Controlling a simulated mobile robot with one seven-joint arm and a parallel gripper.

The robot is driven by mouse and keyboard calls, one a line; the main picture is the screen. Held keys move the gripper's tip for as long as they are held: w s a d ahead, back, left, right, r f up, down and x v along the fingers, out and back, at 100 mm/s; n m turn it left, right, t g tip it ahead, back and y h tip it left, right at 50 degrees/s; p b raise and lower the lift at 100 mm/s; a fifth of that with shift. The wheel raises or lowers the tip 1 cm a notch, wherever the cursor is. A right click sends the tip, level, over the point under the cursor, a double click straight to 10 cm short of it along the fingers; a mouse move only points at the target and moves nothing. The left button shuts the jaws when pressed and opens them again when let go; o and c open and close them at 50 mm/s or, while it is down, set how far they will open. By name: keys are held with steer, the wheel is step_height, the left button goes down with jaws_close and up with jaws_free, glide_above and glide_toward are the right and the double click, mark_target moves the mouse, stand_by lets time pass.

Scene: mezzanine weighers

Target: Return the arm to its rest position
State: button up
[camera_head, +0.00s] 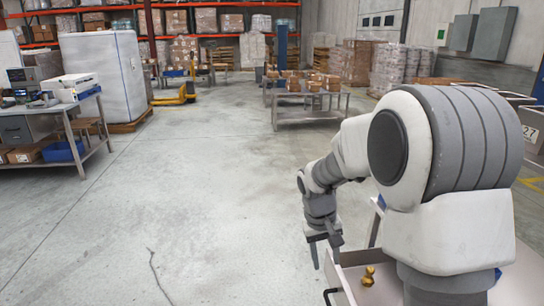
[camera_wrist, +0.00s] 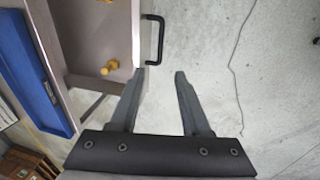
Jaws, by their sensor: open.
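My arm reaches forward and down at the right of the head view. My gripper (camera_head: 325,250) hangs with its fingers down beside an open drawer-like tray (camera_head: 345,272). In the wrist view its fingers (camera_wrist: 160,73) are spread, with bare concrete floor between them. Nothing is held. The left finger's tip appears close to the tray's edge; I cannot tell whether they touch.
A brass-coloured weight (camera_head: 368,276) is in the tray, which has a black handle (camera_wrist: 158,40). A blue bin (camera_wrist: 28,75) is at the wrist view's left. A workbench (camera_head: 85,105) stands left and a metal table (camera_head: 310,113) farther back. Floor between is clear.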

steer(key=s+r+t+p, duration=0.2)
steer(key=s+r, duration=0.7)
steer(key=r, duration=0.4)
steer(key=s+r+t+y+p, duration=0.1)
steer(key=s+r, duration=0.2)
steer(key=s, duration=0.4)
steer(key=s+a+r+t+y+p, duration=0.1)
steer(key=s+r+t, duration=0.1)
steer(key=s, duration=0.5)
steer(key=shift+a+r+m, duration=0.25)
steer(key=shift+r+m, duration=0.15)
steer(key=shift+r, duration=0.2)
steer(key=shift+s+d, duration=0.1)
steer(key=shift+d, duration=0.1)
